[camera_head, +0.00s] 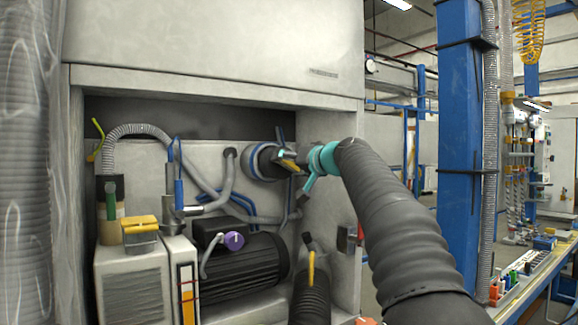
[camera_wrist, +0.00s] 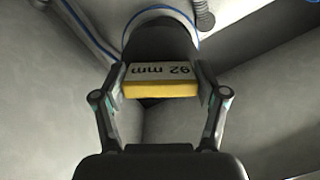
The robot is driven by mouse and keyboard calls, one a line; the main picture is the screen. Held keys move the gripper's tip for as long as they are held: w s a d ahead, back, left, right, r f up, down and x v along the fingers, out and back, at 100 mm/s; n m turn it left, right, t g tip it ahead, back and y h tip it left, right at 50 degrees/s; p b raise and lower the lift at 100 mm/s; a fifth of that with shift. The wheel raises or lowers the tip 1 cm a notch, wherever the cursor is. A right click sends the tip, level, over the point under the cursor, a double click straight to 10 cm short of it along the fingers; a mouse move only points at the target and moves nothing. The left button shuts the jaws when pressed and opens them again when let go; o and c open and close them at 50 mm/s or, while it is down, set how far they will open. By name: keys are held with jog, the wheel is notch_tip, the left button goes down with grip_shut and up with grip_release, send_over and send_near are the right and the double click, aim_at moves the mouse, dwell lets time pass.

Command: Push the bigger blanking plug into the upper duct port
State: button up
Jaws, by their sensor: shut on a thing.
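The bigger blanking plug is a dark round body (camera_wrist: 160,38) with a flat handle (camera_wrist: 160,80), yellow along one edge and marked "92 mm". My gripper (camera_wrist: 161,88) is shut on this handle, one finger on each side. In the head view my gripper (camera_head: 291,161) reaches in from the right, and the dark plug (camera_head: 268,160) lies at the upper duct port (camera_head: 254,160), a round opening with a blue ring. The blue ring also curves behind the plug in the wrist view (camera_wrist: 165,11). The plug hides the opening; I cannot tell how deep it sits.
Below is a black ribbed duct (camera_head: 310,298) with a yellow strip (camera_head: 311,266) above it. The cabinet's right wall (camera_head: 330,225) is close to my arm.

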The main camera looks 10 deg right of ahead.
aim_at(279, 163)
jog(key=shift+r+p+x, duration=0.15)
jog(key=shift+p+x, duration=0.65)
jog(key=shift+x, duration=0.45)
jog(key=shift+r+p+x, duration=0.1)
jog(key=shift+p+x, duration=0.7)
jog(key=shift+x, duration=0.4)
dwell(0.4)
jog(key=shift+d+r+x, duration=0.15)
jog(key=shift+x, duration=1.1)
jog(key=shift+d+r+x, duration=0.1)
jog(key=shift+x, duration=1.1)
jog(key=o, duration=1.8)
jog(key=shift+w, duration=0.25)
jog(key=shift+s, duration=0.15)
jog(key=v, duration=1.1)
jog(key=shift+s+d, duration=0.2)
jog(key=shift+s, duration=0.15)
